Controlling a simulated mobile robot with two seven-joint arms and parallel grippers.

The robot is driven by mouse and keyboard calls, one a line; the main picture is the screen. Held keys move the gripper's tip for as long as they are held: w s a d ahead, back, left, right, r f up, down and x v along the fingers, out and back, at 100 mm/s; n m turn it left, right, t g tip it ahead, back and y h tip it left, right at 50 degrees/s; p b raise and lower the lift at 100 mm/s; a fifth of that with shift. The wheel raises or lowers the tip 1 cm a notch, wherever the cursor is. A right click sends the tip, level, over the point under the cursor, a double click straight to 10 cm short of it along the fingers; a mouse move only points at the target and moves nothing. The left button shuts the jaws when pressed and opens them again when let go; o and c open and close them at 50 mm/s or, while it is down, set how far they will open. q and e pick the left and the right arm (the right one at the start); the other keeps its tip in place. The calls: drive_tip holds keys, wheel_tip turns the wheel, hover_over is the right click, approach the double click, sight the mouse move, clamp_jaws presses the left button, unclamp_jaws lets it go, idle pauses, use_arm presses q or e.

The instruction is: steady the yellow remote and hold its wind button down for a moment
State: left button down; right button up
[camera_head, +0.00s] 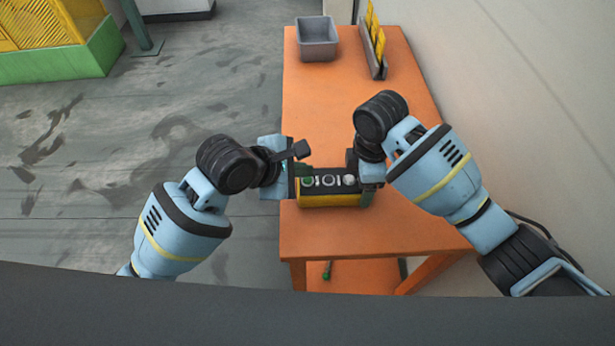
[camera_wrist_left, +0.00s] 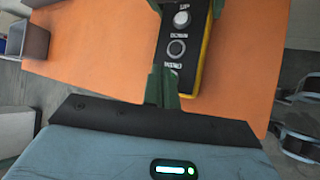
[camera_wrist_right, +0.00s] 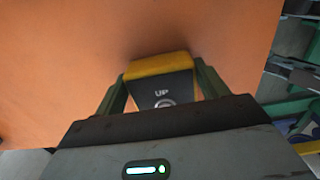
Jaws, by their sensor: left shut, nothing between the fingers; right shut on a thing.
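The yellow remote (camera_head: 335,200) lies on the orange table (camera_head: 340,235), its black face up with a row of buttons. My right gripper (camera_head: 362,178) is shut on its right end, beside the UP button; in the right wrist view the fingers straddle the remote's yellow end (camera_wrist_right: 158,66). My left gripper (camera_head: 300,172) is at the other end. In the left wrist view its closed fingers (camera_wrist_left: 162,88) are over the WIND label and hide the wind button. I cannot tell whether they touch or press it. The UP button (camera_wrist_left: 182,18) and DOWN button (camera_wrist_left: 177,47) are uncovered.
A grey bin (camera_head: 318,50) stands at the table's far left corner. A rack with yellow cards (camera_head: 377,42) stands at the far right. The table between them and the remote is clear. A wall runs along the right side; a yellow and green guarded machine (camera_head: 60,62) is at far left.

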use_arm(q)
drive_tip(key=shift+r, duration=2.5)
use_arm(e)
drive_tip(key=o, duration=1.3)
wheel_tip(320, 180, up, 12)
